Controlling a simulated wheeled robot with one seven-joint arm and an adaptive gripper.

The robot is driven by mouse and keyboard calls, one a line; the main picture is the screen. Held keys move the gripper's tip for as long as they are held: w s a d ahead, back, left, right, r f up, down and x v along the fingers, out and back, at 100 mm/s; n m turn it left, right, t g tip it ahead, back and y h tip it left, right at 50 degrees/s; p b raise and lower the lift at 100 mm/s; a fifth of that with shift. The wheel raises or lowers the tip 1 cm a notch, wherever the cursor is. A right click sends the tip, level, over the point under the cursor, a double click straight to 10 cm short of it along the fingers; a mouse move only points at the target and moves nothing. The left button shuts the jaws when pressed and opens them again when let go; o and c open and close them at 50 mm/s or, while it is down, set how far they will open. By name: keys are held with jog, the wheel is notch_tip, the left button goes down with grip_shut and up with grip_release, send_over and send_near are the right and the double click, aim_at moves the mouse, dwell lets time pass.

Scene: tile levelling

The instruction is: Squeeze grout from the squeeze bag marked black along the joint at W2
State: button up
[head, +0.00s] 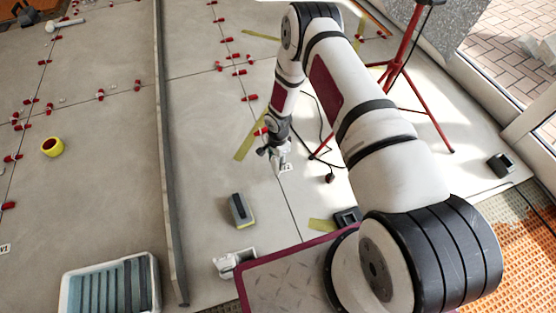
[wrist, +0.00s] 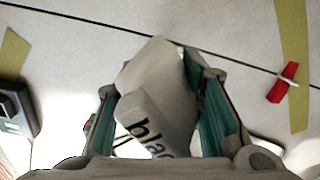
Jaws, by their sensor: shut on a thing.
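My gripper (head: 272,150) is shut on the white squeeze bag (wrist: 155,95), whose visible letters read "blac". In the wrist view the bag sits tilted between the green-lined fingers, its narrower end toward the joint. In the head view the bag (head: 280,161) hangs just above the floor, beside a joint (head: 290,209). A small white label (head: 286,168) lies beside it, its text too small to read.
A grey and yellow block (head: 241,210), a white object (head: 233,262) and a blue-ribbed tray (head: 110,285) lie nearer me. Red clips (wrist: 282,82) and yellow tape (wrist: 293,60) lie by joints. A long grey bar (head: 168,150) and a red tripod (head: 410,60) flank the area.

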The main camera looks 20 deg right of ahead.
jog(key=shift+f, duration=0.35)
dwell(0.7)
jog(key=o, duration=0.4)
grip_shut()
jog(key=shift+s, duration=0.2)
jog(key=shift+s+p, duration=0.3)
jog(key=shift+s, duration=0.5)
jog(key=shift+s, duration=0.1)
jog(key=shift+s+p, duration=0.3)
jog(key=shift+s, duration=0.6)
